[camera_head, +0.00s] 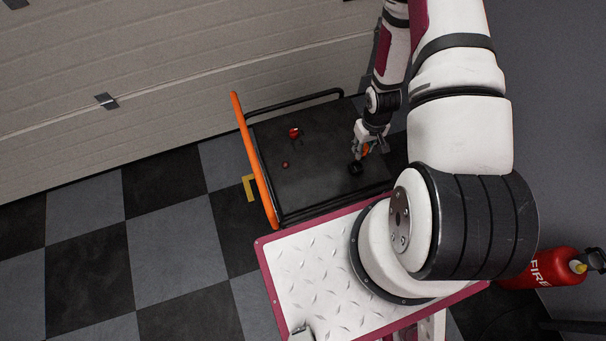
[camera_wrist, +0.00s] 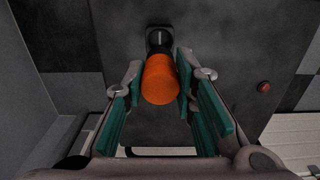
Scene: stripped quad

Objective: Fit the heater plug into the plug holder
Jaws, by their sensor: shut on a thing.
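The heater plug is an orange cylinder (camera_wrist: 160,82) between the green-padded fingers of my gripper (camera_wrist: 158,84), which is shut on it. In the head view the plug shows as a small orange patch (camera_head: 366,149) at my gripper (camera_head: 362,151). The black plug holder (camera_wrist: 158,36) stands on the dark cart top, just beyond the plug in the wrist view. In the head view the holder is a small black block (camera_head: 356,168) below my fingertips. The plug covers part of the holder, so I cannot tell whether they touch.
The dark cart top (camera_head: 320,170) has an orange handle bar (camera_head: 254,160) on its left and a black rail behind. A small red-and-black item (camera_head: 295,132) and a small red knob (camera_head: 285,165) are on it. A red fire extinguisher (camera_head: 545,268) stands at right.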

